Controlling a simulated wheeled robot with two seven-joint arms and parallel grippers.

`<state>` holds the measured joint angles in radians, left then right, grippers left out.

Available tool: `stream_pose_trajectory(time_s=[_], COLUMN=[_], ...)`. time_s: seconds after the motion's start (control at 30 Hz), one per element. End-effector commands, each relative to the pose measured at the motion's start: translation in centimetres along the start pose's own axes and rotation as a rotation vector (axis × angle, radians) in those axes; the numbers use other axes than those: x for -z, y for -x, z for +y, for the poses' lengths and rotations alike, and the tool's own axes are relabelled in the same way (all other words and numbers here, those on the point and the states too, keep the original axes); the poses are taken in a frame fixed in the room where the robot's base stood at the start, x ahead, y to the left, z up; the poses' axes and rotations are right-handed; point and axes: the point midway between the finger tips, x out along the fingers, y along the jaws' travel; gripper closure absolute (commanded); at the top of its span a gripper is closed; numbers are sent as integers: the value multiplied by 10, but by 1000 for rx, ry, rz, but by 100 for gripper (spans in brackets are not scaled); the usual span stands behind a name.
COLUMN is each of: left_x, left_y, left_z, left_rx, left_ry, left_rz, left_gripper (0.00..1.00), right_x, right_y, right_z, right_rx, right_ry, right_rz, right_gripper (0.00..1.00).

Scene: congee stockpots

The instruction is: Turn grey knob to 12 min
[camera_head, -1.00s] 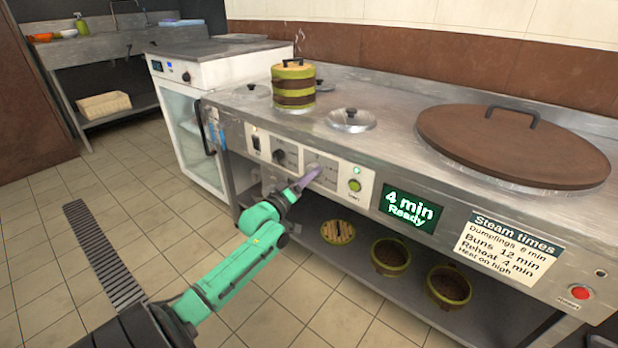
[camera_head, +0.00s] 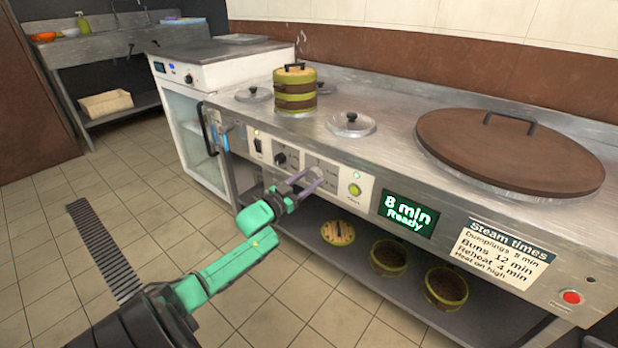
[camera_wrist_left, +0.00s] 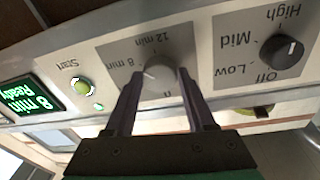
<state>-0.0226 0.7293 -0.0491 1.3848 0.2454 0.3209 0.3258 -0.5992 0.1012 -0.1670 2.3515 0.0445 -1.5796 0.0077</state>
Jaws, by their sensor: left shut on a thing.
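The grey knob (camera_wrist_left: 160,76) is on the panel, and its pointer mark sits toward the "8 min" label. The "12 min" label (camera_wrist_left: 153,38) also shows on the dial. My left gripper (camera_wrist_left: 160,88) is shut on the grey knob, one finger on each side. In the head view my left gripper (camera_head: 307,182) reaches the front panel and partly hides the dial. The green display (camera_head: 408,214) reads "8 min Ready". My right gripper is not in view.
The black heat knob (camera_head: 280,159) is left of the dial in the head view, and the round start button (camera_head: 355,190) is to the right. A red button (camera_head: 571,297) is at far right. Steamer baskets (camera_head: 390,258) stand on the shelf below.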

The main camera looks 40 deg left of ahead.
Motion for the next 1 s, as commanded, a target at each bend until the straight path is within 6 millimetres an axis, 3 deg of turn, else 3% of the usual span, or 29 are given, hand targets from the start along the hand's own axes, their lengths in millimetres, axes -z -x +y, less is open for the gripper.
stream_pose_trajectory(time_s=[0.6, 1.0], left_x=[1, 1], left_y=[0, 0], left_z=[-1, -1], left_rx=[-59, -82], left_ry=[-562, -784], left_rz=[-41, -56], left_gripper=[100, 100], right_x=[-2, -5], right_y=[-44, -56], right_z=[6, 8], right_rx=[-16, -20], right_ry=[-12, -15], right_rz=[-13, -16], right_gripper=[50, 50])
